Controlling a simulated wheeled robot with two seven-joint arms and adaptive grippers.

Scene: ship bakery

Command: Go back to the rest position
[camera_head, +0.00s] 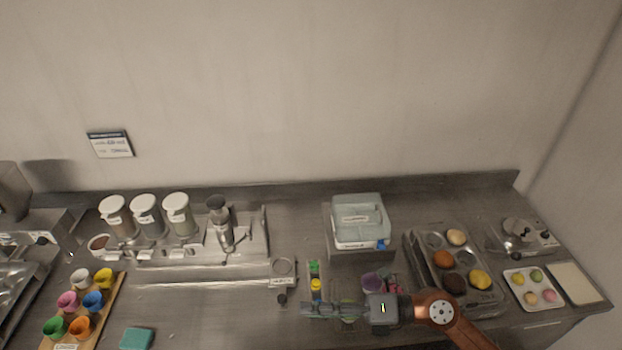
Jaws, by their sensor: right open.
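My right arm comes in from the bottom right with a copper-coloured link. Its gripper (312,311) points left over the front part of the counter (210,310), with its fingers apart and nothing visible between them. It is just in front of a small yellow item (316,285) and a green item (314,267); whether it touches them I cannot tell. My left gripper is not in view.
A muffin tin (436,263) with several buns lies right of the arm. A pale lidded box (360,217) stands behind it. Canisters (146,216) and a rack of coloured cups (115,290) are left. A teal block (136,339) lies near the front edge. The counter's centre-left is clear.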

